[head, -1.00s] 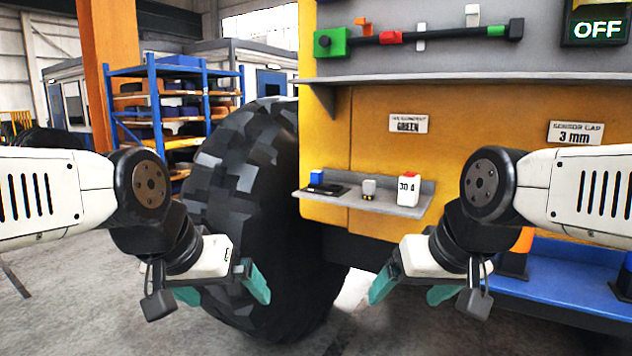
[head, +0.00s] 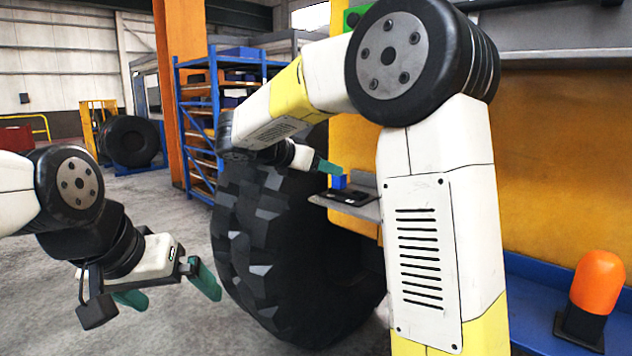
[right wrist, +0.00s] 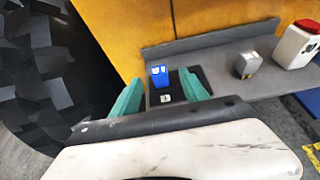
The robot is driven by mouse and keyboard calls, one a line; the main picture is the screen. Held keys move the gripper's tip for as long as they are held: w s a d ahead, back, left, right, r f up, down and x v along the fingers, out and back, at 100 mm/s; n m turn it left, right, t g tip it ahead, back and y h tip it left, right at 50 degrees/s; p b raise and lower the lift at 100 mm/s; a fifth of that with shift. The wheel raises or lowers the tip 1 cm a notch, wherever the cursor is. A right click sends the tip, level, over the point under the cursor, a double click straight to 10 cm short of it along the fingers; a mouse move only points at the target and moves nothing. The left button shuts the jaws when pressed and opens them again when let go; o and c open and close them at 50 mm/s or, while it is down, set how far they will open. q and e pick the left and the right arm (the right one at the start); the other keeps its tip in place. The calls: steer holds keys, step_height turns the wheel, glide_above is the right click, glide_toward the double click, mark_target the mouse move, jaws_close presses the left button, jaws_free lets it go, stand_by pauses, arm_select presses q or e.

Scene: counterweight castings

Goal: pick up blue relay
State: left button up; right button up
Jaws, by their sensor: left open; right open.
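The blue relay (head: 340,182) is a small blue block at the left end of the grey shelf, by a flat black plate (head: 348,198). In the right wrist view the relay (right wrist: 160,76) shows between the two teal fingers of my open right gripper (right wrist: 161,82), with nothing held. In the head view one right fingertip shows just above and left of the relay; the rest is hidden by my arm. I cannot tell whether the fingers reach down to it. My left gripper (head: 168,290) is open and empty, low at the left, far from the shelf.
The shelf (right wrist: 210,43) also bears a small grey part (right wrist: 248,65) and a white container with a red top (right wrist: 297,45). A yellow panel rises behind it. A large tyre (head: 275,250) stands beside the shelf. An orange beacon (head: 597,283) is at the lower right.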

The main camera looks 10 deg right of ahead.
mark_target(339, 183)
steer(key=shift+w+d+f, duration=0.1)
steer(key=shift+w+d, duration=0.1)
steer(key=shift+w, duration=0.15)
steer(key=x, duration=0.7)
steer(key=shift+a+f, duration=0.15)
steer(key=shift+f, duration=0.15)
jaws_close()
